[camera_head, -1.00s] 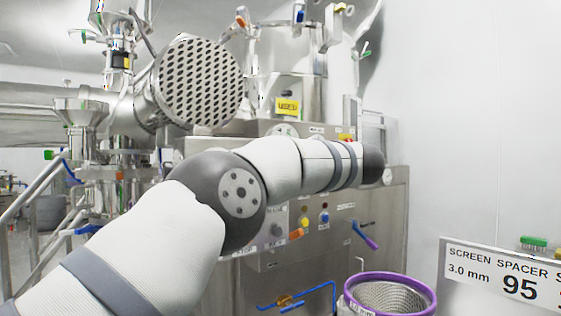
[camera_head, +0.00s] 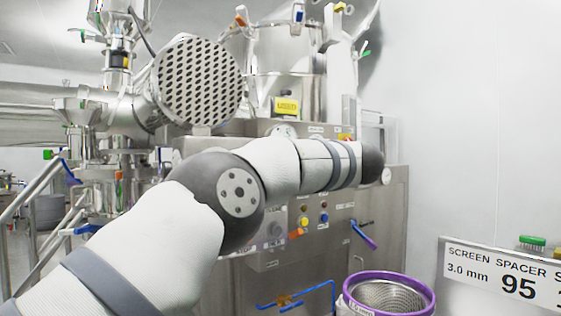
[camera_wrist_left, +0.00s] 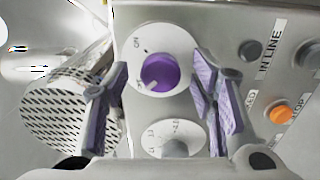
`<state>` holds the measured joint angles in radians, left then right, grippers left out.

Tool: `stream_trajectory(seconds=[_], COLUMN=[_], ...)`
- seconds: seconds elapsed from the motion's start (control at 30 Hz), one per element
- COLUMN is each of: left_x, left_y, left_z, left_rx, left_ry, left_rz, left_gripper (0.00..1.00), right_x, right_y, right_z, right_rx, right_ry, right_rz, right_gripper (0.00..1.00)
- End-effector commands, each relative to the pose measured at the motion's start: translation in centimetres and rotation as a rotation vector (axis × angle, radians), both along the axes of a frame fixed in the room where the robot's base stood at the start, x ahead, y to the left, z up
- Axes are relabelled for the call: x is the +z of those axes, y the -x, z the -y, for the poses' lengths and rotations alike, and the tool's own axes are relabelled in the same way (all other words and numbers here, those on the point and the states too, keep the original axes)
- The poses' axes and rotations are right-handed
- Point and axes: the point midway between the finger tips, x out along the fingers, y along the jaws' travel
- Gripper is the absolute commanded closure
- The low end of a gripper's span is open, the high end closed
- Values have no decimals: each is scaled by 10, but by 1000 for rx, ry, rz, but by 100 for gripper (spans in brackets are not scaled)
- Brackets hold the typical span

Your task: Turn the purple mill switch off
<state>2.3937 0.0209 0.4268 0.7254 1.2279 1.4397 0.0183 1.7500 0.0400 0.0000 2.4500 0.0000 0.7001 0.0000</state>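In the left wrist view, the purple mill switch (camera_wrist_left: 160,72) is a round knob on a white dial plate with "ON" printed at its upper left. A pale mark on the knob is on its lower left side; its exact setting is hard to read. My left gripper (camera_wrist_left: 159,82) is open, with one lilac-padded finger on each side of the knob. Gaps show between the fingers and the knob, and nothing is held. In the head view, my left arm crosses the machine panel and hides the knob and the gripper. My right gripper is in neither view.
A second dial (camera_wrist_left: 172,140) sits just below the switch, and an orange button (camera_wrist_left: 278,111) is to the right. In the head view, a blue-purple lever (camera_head: 363,235) sticks out of the cabinet, and a purple-rimmed screen basket (camera_head: 390,293) stands in front.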

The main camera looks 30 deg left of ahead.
Motion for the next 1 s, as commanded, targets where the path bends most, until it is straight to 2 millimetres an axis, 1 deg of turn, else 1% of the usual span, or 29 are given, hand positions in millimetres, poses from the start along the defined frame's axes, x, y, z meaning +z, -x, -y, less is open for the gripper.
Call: stream_trajectory(seconds=[0.13,0.23,0.27,0.5,0.63,0.7,0.8,1.0], left_x=[0,0,0,0,0,0,0,0], left_y=[0,4,6,31,41,44,46,46], left_z=[1,11,17,77,100,107,111,111], left_rx=[0,-2,-3,-3,-2,0,0,0], left_ry=[0,0,0,-2,-1,0,0,0], left_rz=[-1,-3,-2,0,0,0,0,0], left_gripper=[49,49,49,49,49,49,49,49], right_x=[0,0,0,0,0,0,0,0], right_y=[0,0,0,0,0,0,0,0], right_z=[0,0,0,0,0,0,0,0], right_rx=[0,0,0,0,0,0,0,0], right_ry=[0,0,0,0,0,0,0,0], right_rz=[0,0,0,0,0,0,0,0], right_gripper=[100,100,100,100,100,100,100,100])
